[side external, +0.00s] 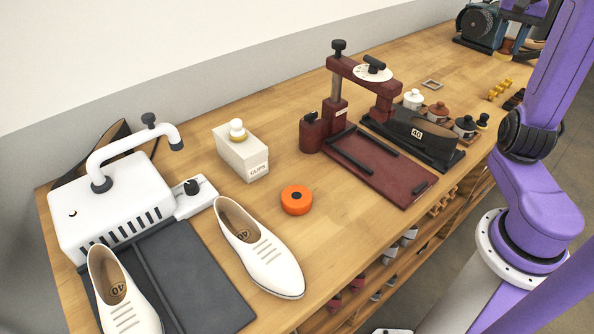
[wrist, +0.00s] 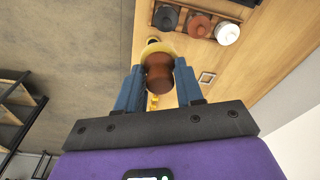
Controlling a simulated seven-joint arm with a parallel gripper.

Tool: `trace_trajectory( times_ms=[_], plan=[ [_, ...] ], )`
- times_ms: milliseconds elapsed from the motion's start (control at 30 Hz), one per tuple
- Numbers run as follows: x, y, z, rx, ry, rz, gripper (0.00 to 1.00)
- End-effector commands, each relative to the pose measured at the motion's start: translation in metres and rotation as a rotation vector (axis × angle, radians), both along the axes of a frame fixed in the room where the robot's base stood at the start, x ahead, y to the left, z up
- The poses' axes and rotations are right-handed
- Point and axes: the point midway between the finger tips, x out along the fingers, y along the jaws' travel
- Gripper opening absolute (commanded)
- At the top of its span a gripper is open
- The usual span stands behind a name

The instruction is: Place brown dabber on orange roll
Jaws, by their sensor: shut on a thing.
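The orange roll (side external: 296,200) lies flat on the wooden bench in the side external view, between the white box marked CLIPS and a white shoe. It is not visible in the wrist view. In the wrist view my gripper (wrist: 160,77) is shut on the brown dabber (wrist: 159,79), with a blue finger on each side of its rounded brown body. A pale yellow end of the dabber points away from my gripper. In the side external view my gripper's fingers and the dabber cannot be made out; my purple arm stands at the right.
The CLIPS box (side external: 242,152) stands behind the roll, and a white shoe (side external: 258,247) lies in front to its left. A dark red press (side external: 378,165) stands to the right, with several jars behind it. A white machine (side external: 112,210) is at the left.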

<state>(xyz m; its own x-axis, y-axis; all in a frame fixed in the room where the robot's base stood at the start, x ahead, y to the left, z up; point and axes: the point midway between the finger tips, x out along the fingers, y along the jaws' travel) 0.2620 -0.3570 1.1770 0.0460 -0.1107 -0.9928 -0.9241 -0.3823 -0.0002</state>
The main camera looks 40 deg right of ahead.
Motion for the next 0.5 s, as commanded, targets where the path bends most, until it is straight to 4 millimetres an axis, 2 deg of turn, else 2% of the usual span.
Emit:
trace_trajectory(
  times_ms=[267, 367, 500],
  plan=[
    [0.038, 0.050, 0.005, -0.002, -0.001, 0.125, 0.08],
    [0.053, 0.077, 0.006, -0.001, -0.001, 0.186, 0.08],
    [0.075, 0.125, 0.008, -0.002, -0.001, 0.295, 0.08]
  ],
)
